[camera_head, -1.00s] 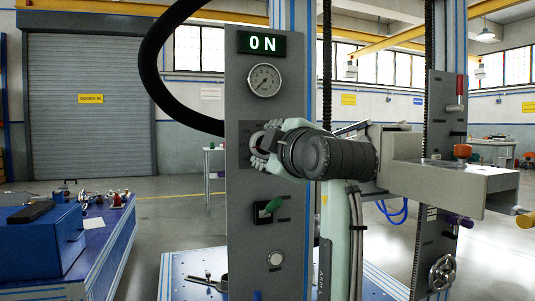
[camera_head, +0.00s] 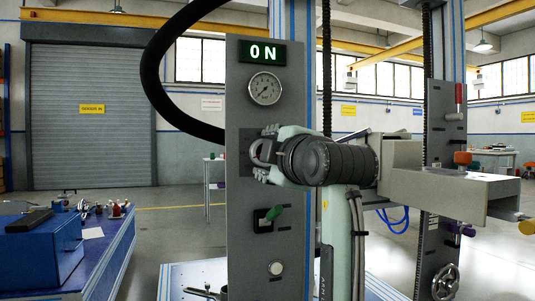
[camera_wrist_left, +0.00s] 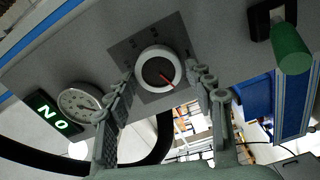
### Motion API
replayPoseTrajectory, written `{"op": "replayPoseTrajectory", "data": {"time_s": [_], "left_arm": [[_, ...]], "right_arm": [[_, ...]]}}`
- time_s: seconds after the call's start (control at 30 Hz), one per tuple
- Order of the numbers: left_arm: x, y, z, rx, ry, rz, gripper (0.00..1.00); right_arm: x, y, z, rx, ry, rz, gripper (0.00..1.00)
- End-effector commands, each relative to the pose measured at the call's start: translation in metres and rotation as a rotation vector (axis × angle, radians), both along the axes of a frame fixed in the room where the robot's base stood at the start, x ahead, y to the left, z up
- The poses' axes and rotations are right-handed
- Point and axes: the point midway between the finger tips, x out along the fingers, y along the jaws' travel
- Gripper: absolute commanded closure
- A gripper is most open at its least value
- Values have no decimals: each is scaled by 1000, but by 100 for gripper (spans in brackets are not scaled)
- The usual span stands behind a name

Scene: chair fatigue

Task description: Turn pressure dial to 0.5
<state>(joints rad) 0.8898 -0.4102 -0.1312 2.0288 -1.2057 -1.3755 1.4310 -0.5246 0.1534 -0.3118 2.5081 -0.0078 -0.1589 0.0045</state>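The pressure dial (camera_wrist_left: 160,71) is a round knob with a pale rim, a dark face and a red pointer line, on a dark square plate of the grey panel (camera_head: 240,205). In the left wrist view the red line points to the lower right. My left gripper (camera_wrist_left: 158,78) is open, its fingers on either side of the dial; contact cannot be told. In the head view the left gripper (camera_head: 262,155) partly hides the dial (camera_head: 262,151). A round gauge (camera_head: 264,88) sits above, its reading too small to tell. My right gripper is not in view.
A lit green ON sign (camera_head: 262,51) tops the panel. A green-handled switch (camera_head: 271,214) and a pale round button (camera_head: 275,268) sit below the dial. A thick black hose (camera_head: 150,75) curves left of the panel. A blue bench (camera_head: 113,258) stands at left.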

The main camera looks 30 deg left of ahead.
Motion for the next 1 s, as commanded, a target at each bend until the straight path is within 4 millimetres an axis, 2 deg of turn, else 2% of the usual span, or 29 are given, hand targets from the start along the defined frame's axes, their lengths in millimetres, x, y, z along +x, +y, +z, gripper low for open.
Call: {"op": "replayPoseTrajectory", "data": {"time_s": [0.1,0.47,1.0], "left_arm": [[0,0,0,1,-1,-1,32],[-4,-5,1,3,-2,-2,32],[-75,-74,1,3,-3,-2,32]], "right_arm": [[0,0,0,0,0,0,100],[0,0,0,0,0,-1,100],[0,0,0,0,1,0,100]]}}
